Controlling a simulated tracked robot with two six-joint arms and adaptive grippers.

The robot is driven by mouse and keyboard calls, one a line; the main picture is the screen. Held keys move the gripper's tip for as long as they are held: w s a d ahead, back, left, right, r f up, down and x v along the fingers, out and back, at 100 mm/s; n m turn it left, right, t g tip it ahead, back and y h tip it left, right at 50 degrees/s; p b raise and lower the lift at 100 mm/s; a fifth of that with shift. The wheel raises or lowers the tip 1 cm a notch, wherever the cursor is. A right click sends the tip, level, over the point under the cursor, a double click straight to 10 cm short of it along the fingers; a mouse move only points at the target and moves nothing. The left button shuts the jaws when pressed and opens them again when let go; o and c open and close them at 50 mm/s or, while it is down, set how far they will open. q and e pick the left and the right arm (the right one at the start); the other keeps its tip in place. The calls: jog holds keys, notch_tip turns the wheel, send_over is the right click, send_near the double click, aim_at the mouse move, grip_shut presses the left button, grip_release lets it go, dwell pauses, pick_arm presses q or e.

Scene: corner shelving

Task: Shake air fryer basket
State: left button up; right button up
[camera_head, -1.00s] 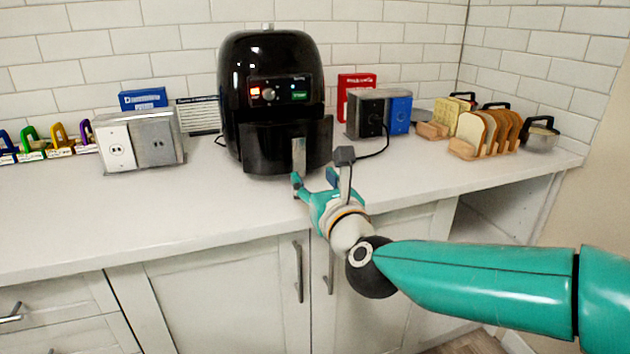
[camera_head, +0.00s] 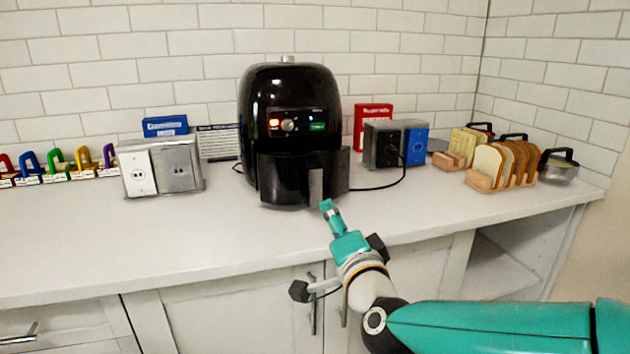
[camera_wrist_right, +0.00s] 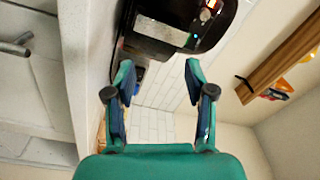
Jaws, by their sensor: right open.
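The black air fryer (camera_head: 290,95) stands upright on the white counter against the tiled wall, with lit lamps on its front panel. Its basket (camera_head: 285,180) is at the lower front, with a grey upright handle (camera_head: 316,187). My right gripper (camera_head: 328,206) is just in front of and below the handle, rolled so one finger shows over the other. In the right wrist view, the right gripper (camera_wrist_right: 159,75) is open with nothing between its fingers, and the air fryer (camera_wrist_right: 170,25) shows beyond it at the top. My left gripper is not in view.
To the left are a double outlet box (camera_head: 162,167), a blue box (camera_head: 165,126) and coloured padlocks. To the right are a red box (camera_head: 372,122), a black and blue outlet box (camera_head: 396,143), a bread rack (camera_head: 502,165) and a pot (camera_head: 558,167). The front counter is clear.

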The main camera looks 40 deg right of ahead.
aim_at(315, 184)
jog(key=s+a+r+n+p, duration=0.25)
jog(key=n+p, duration=0.45)
jog(key=n, duration=0.7)
jog(key=shift+m, duration=0.3)
jog(key=p+x, duration=0.4)
jog(key=x, duration=0.1)
jog(key=f+p+x, duration=0.1)
jog(key=p+x, duration=0.4)
jog(key=x, duration=0.1)
jog(key=d+p+x, duration=0.1)
jog(key=p+x, duration=0.4)
jog(key=shift+w+d+f, duration=0.1)
jog(key=shift+f, duration=0.15)
grip_shut()
